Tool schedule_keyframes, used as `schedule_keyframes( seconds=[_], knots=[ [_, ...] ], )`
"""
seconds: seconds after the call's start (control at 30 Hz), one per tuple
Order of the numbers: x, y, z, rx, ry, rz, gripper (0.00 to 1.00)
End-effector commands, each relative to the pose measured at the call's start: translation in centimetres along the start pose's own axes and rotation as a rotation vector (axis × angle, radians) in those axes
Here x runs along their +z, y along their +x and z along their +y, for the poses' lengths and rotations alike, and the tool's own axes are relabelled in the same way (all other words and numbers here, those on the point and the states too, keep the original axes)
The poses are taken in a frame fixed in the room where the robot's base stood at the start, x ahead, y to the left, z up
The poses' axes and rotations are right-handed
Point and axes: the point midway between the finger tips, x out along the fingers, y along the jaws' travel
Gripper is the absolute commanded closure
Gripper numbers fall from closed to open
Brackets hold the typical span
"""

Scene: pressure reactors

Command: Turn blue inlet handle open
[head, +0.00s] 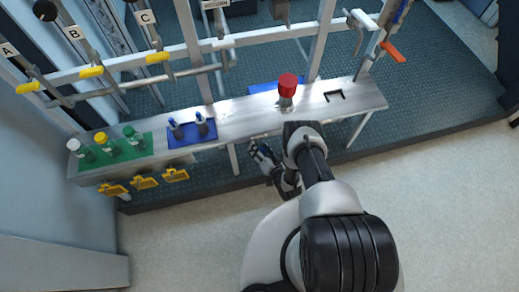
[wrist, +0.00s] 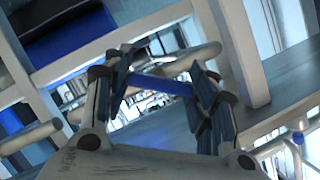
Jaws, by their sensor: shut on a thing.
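The blue inlet handle (wrist: 160,86) shows in the wrist view as a short blue bar between my fingers. My gripper (wrist: 163,92) is closed on it, with a dark finger pad at either side. In the head view my gripper (head: 262,153) is low at the front edge of the metal bench, left of my forearm. The handle cannot be told apart from my fingers there. The valve body behind the handle is mostly hidden, so I cannot tell how far it is turned.
The metal bench (head: 240,120) carries a red-capped bottle (head: 287,90), a blue tray (head: 182,134) and a green mat (head: 85,162) with capped bottles. Yellow handles (head: 91,72) and an orange handle (head: 393,52) sit on pipes behind. White posts and pipes crowd my gripper. The front floor is clear.

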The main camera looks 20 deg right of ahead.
Motion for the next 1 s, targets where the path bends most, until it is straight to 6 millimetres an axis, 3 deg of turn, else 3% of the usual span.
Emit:
schedule_keyframes(
  seconds=[0.37,1.0],
  knots=[
    [-0.08,0.06,-0.15,0.028,-0.072,0.000,0.72],
    [-0.03,0.13,-0.17,0.200,-0.492,0.001,0.72]
  ],
)
